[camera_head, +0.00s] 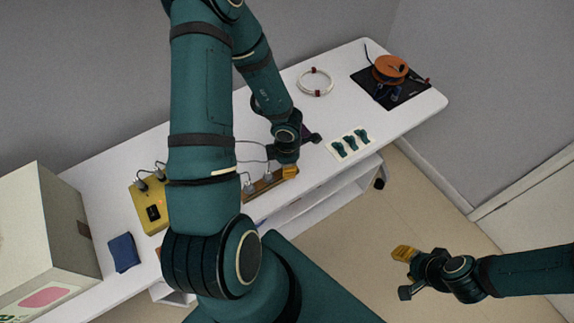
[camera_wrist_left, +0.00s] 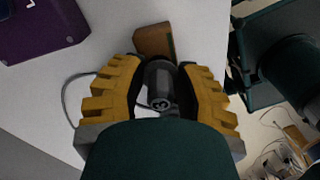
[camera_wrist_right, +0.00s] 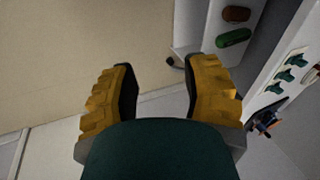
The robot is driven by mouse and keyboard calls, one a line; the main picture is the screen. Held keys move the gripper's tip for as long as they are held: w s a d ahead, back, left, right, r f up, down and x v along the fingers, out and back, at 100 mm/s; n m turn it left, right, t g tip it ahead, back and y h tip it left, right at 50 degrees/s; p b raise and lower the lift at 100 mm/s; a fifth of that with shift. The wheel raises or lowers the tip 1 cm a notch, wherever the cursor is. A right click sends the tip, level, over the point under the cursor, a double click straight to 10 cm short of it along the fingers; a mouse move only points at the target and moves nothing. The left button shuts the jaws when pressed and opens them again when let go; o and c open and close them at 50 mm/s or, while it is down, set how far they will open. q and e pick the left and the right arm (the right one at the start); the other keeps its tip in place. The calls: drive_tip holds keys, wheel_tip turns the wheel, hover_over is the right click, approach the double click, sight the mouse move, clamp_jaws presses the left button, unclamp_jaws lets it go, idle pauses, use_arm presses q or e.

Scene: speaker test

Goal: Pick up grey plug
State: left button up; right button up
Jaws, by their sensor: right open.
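A grey plug (camera_wrist_left: 158,85) stands between the two yellow fingers of my left gripper (camera_wrist_left: 160,78) in the left wrist view, with a wooden block (camera_wrist_left: 153,40) just beyond it. Whether the pads press on the plug is unclear. In the head view my left gripper (camera_head: 289,171) is at the right end of a brown strip (camera_head: 262,188), which bears other grey plugs (camera_head: 248,187). My right gripper (camera_head: 405,254) is open and empty, out over the floor to the right of the table. Its open fingers also show in the right wrist view (camera_wrist_right: 160,80).
A yellow box (camera_head: 150,217) with grey plugs and cables stands left of my left arm. A blue cloth (camera_head: 124,252) and large box (camera_head: 45,240) are farther left. A white ring (camera_head: 316,82), orange spool (camera_head: 390,68) and green-marked card (camera_head: 349,145) lie toward the right.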

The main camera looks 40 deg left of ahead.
idle(0.3)
use_arm(q)
wheel_tip(320, 180, up, 10)
drive_tip(key=p, duration=0.6)
wheel_tip(320, 180, up, 4)
drive_tip(key=p, duration=0.5)
drive_tip(key=shift+f, duration=0.1)
idle(0.5)
